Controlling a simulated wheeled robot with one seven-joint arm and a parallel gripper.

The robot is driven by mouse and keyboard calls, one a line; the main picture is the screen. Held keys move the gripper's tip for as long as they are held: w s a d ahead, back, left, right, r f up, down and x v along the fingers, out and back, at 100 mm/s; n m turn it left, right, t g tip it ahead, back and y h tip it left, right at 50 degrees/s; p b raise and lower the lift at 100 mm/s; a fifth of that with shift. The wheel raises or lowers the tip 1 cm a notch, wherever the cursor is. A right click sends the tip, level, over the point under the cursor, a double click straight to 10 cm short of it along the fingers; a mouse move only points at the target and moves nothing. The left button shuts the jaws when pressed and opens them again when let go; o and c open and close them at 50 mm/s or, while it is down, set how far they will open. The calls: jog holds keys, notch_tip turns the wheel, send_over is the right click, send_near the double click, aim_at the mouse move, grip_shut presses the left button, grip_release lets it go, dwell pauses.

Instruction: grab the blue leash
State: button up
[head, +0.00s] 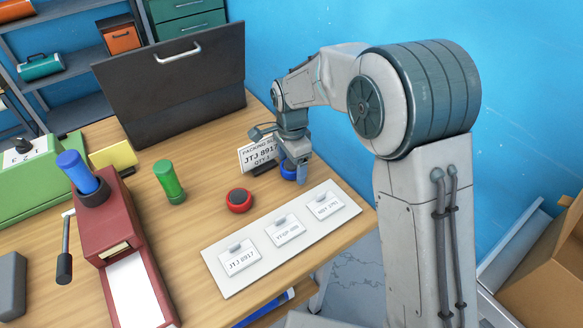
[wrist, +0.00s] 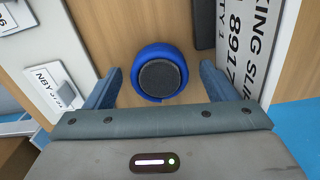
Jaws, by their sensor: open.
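The blue leash (wrist: 160,98) is a round blue coil with a dark grey top, lying on the wooden table. In the head view only part of the blue leash (head: 288,173) shows, as my gripper covers the rest. My gripper (wrist: 160,80) is open and empty, pointing down over it. In the wrist view the coil appears between the two fingers, with a gap on each side. In the head view my gripper (head: 297,160) is right at the coil; I cannot tell whether it touches.
A similar red coil (head: 239,200) lies to the left. A white board with labelled cards (head: 237,283) lies in front. A packing slip sign (head: 259,154) stands close behind. A green cylinder (head: 169,182), a red machine (head: 105,220) and a dark case (head: 172,90) stand further left.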

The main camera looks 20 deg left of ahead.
jog(key=shift+f, duration=0.3)
jog(key=c, duration=1.1)
jog(key=shift+r, duration=0.15)
